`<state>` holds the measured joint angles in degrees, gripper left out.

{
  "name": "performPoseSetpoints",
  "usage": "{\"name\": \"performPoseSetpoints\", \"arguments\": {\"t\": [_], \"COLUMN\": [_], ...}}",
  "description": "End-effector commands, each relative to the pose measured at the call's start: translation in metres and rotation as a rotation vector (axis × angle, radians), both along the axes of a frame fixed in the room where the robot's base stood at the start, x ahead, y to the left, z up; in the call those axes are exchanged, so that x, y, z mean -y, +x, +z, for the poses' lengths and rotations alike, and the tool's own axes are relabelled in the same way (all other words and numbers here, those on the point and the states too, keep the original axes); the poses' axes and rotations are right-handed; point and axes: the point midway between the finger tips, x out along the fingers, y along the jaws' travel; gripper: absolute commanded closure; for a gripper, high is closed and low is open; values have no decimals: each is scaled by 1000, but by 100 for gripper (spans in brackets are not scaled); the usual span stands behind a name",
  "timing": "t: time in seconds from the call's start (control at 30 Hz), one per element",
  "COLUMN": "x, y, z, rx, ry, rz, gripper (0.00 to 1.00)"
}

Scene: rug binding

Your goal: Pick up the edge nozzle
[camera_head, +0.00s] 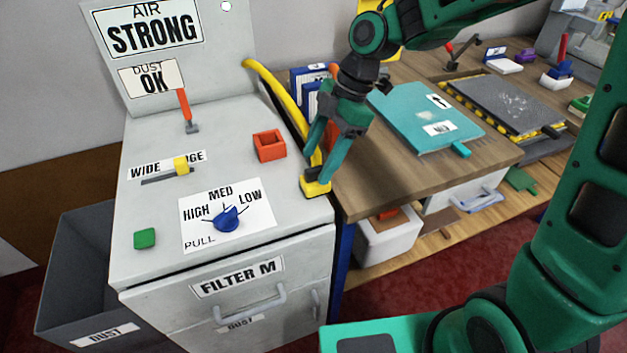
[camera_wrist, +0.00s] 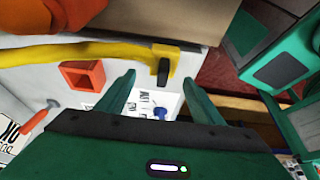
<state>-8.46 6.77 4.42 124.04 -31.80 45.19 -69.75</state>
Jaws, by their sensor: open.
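The yellow nozzle head (camera_head: 316,188), which I take for the edge nozzle, sits at the right edge of the grey cabinet top, at the end of a yellow hose (camera_head: 272,84). In the wrist view the head (camera_wrist: 174,62) shows a black part and lies ahead, between the lines of my fingers. My gripper (camera_head: 317,175) points down at the nozzle head, with its fingertips close to it. It also shows in the wrist view (camera_wrist: 159,78), its two fingers apart and nothing held. Whether the fingertips touch the nozzle cannot be told.
The cabinet top (camera_head: 229,165) holds an open red-orange square holder (camera_head: 269,146), a blue knob (camera_head: 226,219), a yellow slider (camera_head: 181,166), a green button (camera_head: 145,238) and an orange-red lever (camera_head: 184,106). A wooden table with a teal board (camera_head: 425,117) stands to the right.

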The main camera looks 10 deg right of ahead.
Motion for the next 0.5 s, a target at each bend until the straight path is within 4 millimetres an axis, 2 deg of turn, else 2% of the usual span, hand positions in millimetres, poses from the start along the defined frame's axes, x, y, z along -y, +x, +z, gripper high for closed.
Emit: {"name": "performPoseSetpoints", "arguments": {"t": [0.23, 0.5], "x": [-6, -9], "y": [-6, -6], "z": [-34, -43], "rx": [-4, 0], "ry": [-1, -1], "rz": [2, -1], "gripper": [39, 39]}}
